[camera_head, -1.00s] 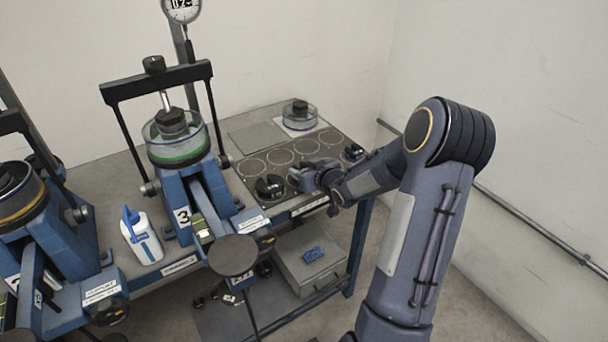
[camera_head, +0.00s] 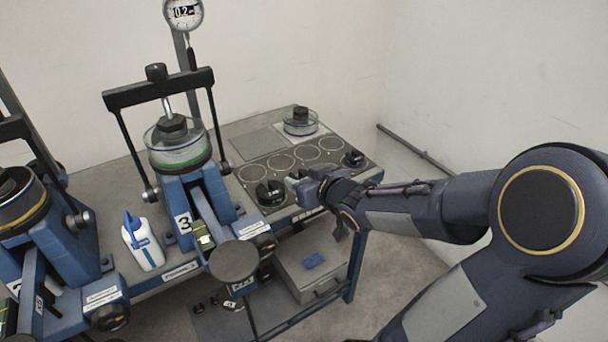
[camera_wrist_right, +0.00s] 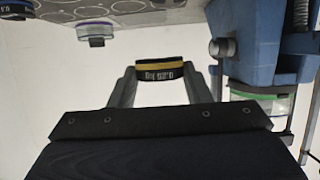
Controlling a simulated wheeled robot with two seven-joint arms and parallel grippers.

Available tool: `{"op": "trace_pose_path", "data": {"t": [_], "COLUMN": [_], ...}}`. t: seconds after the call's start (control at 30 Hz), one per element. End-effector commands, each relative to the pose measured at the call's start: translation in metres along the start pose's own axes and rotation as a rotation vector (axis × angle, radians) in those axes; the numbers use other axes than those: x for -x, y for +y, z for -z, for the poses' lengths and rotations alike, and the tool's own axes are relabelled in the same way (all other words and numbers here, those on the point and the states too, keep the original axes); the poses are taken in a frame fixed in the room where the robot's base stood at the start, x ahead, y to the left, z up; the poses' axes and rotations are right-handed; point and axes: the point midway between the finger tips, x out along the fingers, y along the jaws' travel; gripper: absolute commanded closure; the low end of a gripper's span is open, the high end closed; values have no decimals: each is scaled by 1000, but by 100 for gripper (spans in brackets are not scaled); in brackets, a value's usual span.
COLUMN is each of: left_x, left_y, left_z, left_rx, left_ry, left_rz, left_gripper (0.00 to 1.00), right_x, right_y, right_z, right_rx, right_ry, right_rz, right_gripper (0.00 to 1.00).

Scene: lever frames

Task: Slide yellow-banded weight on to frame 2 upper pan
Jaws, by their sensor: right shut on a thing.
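The black weight (camera_head: 270,193) with white lettering is at the front left of the circle-marked mat in the head view. In the right wrist view the same weight (camera_wrist_right: 160,70) shows a yellow band. My right gripper (camera_head: 290,187) reaches it from the right and is shut on it; its fingers (camera_wrist_right: 158,82) flank it in the wrist view. I cannot tell whether the weight touches the mat. The blue frame at the left edge (camera_head: 70,240) has a yellow-banded dish (camera_head: 22,205); its number is unclear and its upper pan is not visible. My left gripper is not in view.
Frame 3 (camera_head: 183,222) stands left of the weight, with a round dark pan (camera_head: 234,262) in front. Another black weight (camera_head: 354,158) and a clear dish (camera_head: 300,124) are on the bench. A white bottle (camera_head: 143,243) stands between the frames. A grey box (camera_head: 312,270) is below.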

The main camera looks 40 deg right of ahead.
Motion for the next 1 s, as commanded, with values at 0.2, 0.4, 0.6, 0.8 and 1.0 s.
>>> {"op": "trace_pose_path", "data": {"t": [0.2,0.4,0.6,0.8,1.0], "left_x": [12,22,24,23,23], "left_y": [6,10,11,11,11], "left_z": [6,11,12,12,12], "left_rx": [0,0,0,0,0], "left_ry": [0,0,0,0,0], "left_rz": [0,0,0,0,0], "left_gripper": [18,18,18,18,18], "right_x": [7,12,13,12,12], "right_y": [-1,-1,-1,-1,-1], "right_z": [14,26,28,27,27], "right_rx": [0,1,1,1,1], "right_ry": [2,3,2,2,2], "right_rz": [0,1,0,0,0], "right_gripper": [78,78,78,78,78]}}
